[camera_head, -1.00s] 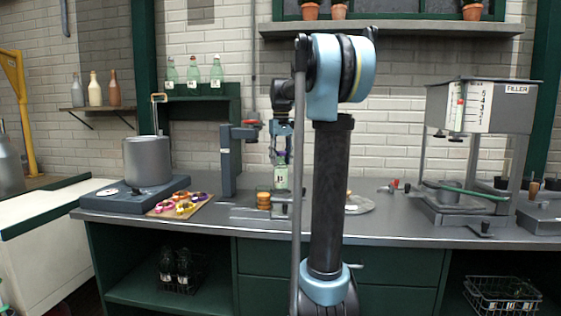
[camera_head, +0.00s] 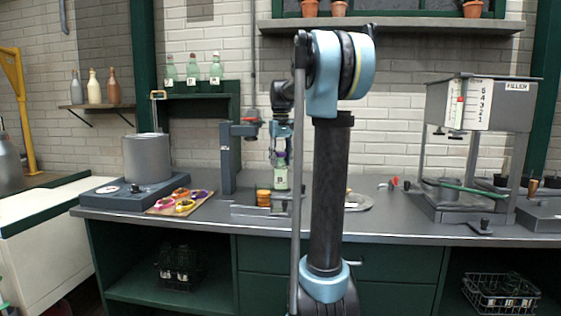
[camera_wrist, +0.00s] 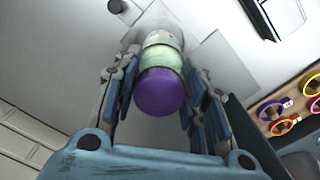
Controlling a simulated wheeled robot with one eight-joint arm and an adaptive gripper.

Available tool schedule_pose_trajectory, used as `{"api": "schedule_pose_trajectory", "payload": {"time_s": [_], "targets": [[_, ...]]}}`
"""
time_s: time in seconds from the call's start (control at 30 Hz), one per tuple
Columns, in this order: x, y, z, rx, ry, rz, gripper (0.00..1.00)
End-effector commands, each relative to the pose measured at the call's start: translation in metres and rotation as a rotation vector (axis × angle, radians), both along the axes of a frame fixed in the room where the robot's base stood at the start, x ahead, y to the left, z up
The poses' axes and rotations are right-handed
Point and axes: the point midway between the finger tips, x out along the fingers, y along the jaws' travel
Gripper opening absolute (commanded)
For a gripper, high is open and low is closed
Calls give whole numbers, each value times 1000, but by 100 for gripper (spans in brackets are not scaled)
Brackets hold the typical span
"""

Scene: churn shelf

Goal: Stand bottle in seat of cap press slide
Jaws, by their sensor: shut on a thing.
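My gripper (camera_head: 281,150) is shut on the bottle (camera_head: 280,177), a pale green bottle with a white label. It holds the bottle upright above the cap press slide (camera_head: 250,211), a low grey plate on the bench. The bottle's foot is close to the slide's seat; I cannot tell whether it touches. The cap press (camera_head: 229,158) is a grey column with a red knob, just left of the bottle. In the wrist view, the fingers (camera_wrist: 158,105) flank the bottle (camera_wrist: 162,60), whose purple top (camera_wrist: 158,92) faces the camera. The seat is mostly hidden.
A stack of orange-brown discs (camera_head: 263,198) stands beside the slide. A board (camera_head: 180,203) with coloured rings and a pot (camera_head: 147,158) are to the left. A round grey plate (camera_head: 358,203) lies right of my arm, and the filler (camera_head: 490,105) stands farther right.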

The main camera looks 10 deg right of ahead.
Motion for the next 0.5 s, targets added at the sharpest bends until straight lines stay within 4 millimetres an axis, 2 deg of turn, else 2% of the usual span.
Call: {"api": "schedule_pose_trajectory", "payload": {"time_s": [0.5], "targets": [[0, 1, -7, 0, 0, 0, 0]]}}
